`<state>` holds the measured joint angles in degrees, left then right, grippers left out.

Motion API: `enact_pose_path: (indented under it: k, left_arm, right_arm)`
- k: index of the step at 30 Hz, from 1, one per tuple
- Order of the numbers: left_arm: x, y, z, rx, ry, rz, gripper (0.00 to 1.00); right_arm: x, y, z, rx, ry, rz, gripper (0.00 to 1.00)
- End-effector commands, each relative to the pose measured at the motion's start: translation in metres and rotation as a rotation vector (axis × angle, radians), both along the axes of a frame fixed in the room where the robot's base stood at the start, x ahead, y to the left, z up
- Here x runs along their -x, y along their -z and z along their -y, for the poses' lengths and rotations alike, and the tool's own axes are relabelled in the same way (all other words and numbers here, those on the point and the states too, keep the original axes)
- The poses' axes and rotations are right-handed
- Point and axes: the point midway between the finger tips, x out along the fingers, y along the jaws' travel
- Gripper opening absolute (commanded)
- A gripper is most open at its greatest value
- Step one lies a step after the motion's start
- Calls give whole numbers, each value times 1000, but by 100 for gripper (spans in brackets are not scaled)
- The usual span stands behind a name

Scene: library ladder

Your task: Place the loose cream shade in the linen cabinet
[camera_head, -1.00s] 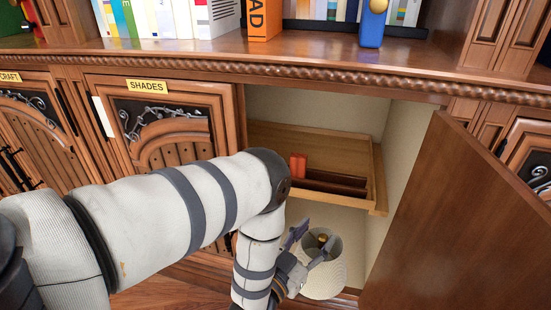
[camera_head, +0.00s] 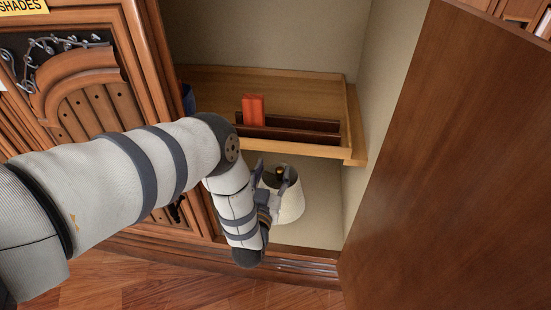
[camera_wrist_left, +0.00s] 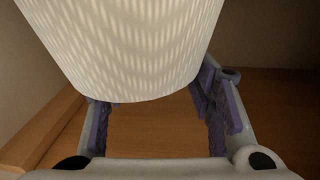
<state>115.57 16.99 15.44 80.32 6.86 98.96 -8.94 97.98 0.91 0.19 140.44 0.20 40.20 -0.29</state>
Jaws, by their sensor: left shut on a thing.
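The cream shade (camera_head: 290,206) is a ribbed, tapered shade with its narrow end up, in the lower space of the open cabinet (camera_head: 325,228), below a wooden tray shelf. My left gripper (camera_head: 272,177) is shut on its upper part, with a finger on each side. In the left wrist view the shade (camera_wrist_left: 130,45) fills the top middle, between the purple fingers (camera_wrist_left: 155,103). I cannot tell whether its bottom touches the cabinet floor. No label shows on this cabinet. My right gripper is out of view.
The open door (camera_head: 450,150) stands at the right. The tray shelf (camera_head: 355,130) above the shade holds a red-orange block (camera_head: 253,109). A closed carved door (camera_head: 85,85) labelled SHADES (camera_head: 22,7) is at the left. Cabinet floor right of the shade is clear.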

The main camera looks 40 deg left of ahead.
Motion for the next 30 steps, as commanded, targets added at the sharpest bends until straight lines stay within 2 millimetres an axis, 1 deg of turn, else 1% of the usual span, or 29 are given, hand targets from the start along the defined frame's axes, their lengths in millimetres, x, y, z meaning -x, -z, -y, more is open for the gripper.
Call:
enact_pose_path:
  k: [1, 5, 7, 9, 11, 15, 19, 20, 21, 22, 23, 30]
  left_arm:
    - [-3, 7, -2, 0, -1, 0, 4]
    - [-9, 14, -5, 0, -1, 1, 4]
    - [-14, 25, -8, -1, -1, 0, 4]
    - [-12, 42, -7, 0, 0, -4, 4]
    - [-12, 50, -7, 0, 1, -2, 4]
    - [-13, 46, -7, 1, 1, 2, 4]
    - [-13, 48, -7, 1, 1, 2, 4]
    - [-13, 48, -7, 1, 1, 0, 51]
    - [-13, 48, -7, 0, 1, 1, 60]
    - [-13, 48, -7, 0, 0, 1, 67]
    - [-13, 48, -7, 0, 0, 1, 70]
    - [-13, 47, -7, 0, 0, 1, 70]
  right_arm:
    - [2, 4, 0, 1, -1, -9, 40]
    - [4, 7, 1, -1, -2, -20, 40]
    - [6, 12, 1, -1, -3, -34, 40]
    - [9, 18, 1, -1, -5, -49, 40]
    - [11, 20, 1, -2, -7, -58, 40]
    - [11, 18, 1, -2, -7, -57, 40]
    - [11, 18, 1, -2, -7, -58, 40]
    - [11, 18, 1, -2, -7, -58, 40]
    - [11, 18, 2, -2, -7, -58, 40]
    - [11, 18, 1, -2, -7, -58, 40]
    - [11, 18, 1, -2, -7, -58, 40]
    - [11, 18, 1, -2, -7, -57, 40]
